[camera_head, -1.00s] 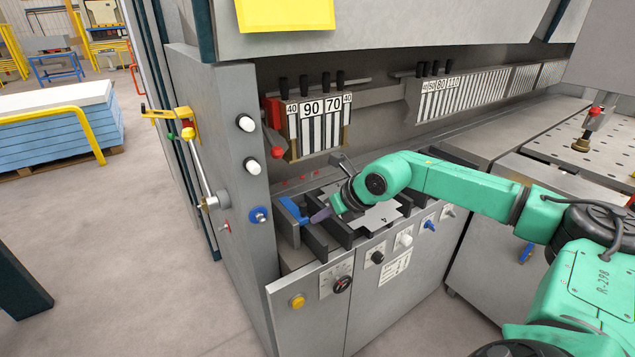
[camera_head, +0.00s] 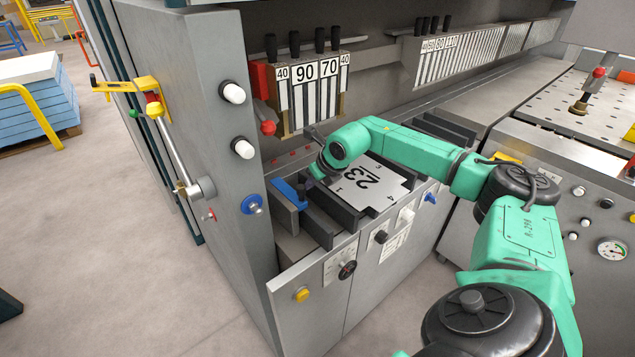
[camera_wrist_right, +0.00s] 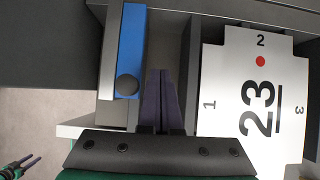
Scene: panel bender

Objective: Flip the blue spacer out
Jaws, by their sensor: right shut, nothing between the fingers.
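The blue spacer (camera_head: 289,191) lies along the left side of the slot in the panel bender's bed. In the right wrist view the blue spacer (camera_wrist_right: 130,45) is a long flat bar with a dark round knob (camera_wrist_right: 127,86) at its near end. My left gripper is not in the head view.
A cross-shaped metal sheet (camera_head: 378,187) marked 23 lies right of the spacer, between dark bars (camera_head: 330,222). Tool segments marked 90 and 70 (camera_head: 316,95) hang above. The machine's side column (camera_head: 205,130), with white and blue knobs, stands left.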

